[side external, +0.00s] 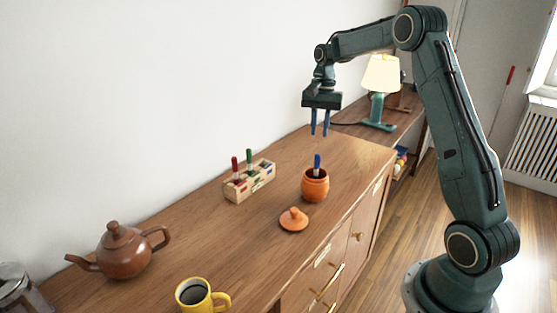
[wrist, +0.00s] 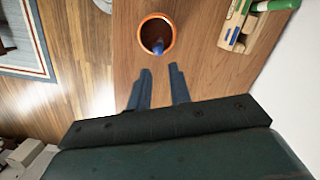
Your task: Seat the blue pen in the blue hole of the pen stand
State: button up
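The blue pen (side external: 317,161) stands in an orange pot (side external: 315,187), its upper end sticking out above the rim. In the wrist view the pen (wrist: 158,46) shows inside the round mouth of the pot (wrist: 143,31). The pen stand (side external: 237,194) is a light wooden block to the left of the pot, holding a red pen (side external: 235,167) and a green pen (side external: 250,158). The blue hole cannot be made out. My gripper (side external: 320,134) is open and empty, above the pot and apart from the pen. Its two fingers also show in the wrist view (wrist: 160,73).
An orange lid (side external: 294,219) lies in front of the pot. A brown teapot (side external: 122,251) and a yellow mug (side external: 198,296) stand at the near left. A lamp (side external: 380,80) stands behind my gripper. The white wall borders the wooden top (side external: 215,239).

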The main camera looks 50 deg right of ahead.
aim_at(316, 168)
jog(key=shift+s+a+f, duration=0.1)
jog(key=shift+a+f, duration=0.1)
jog(key=shift+f, duration=1.2)
jog(key=shift+s+a+f, duration=0.1)
jog(key=shift+a+f, duration=0.15)
jog(key=shift+f, duration=1.2)
jog(key=shift+s+a+f, duration=0.1)
jog(key=shift+a+f, duration=0.1)
jog(key=shift+f, duration=1.2)
jog(key=shift+s+a+f, duration=0.1)
jog(key=shift+a+f, duration=0.05)
jog(key=shift+f, duration=1.15)
jog(key=shift+s+a+f, duration=0.1)
jog(key=shift+a+f, duration=0.05)
jog(key=shift+f, duration=1.1)
grip_shut()
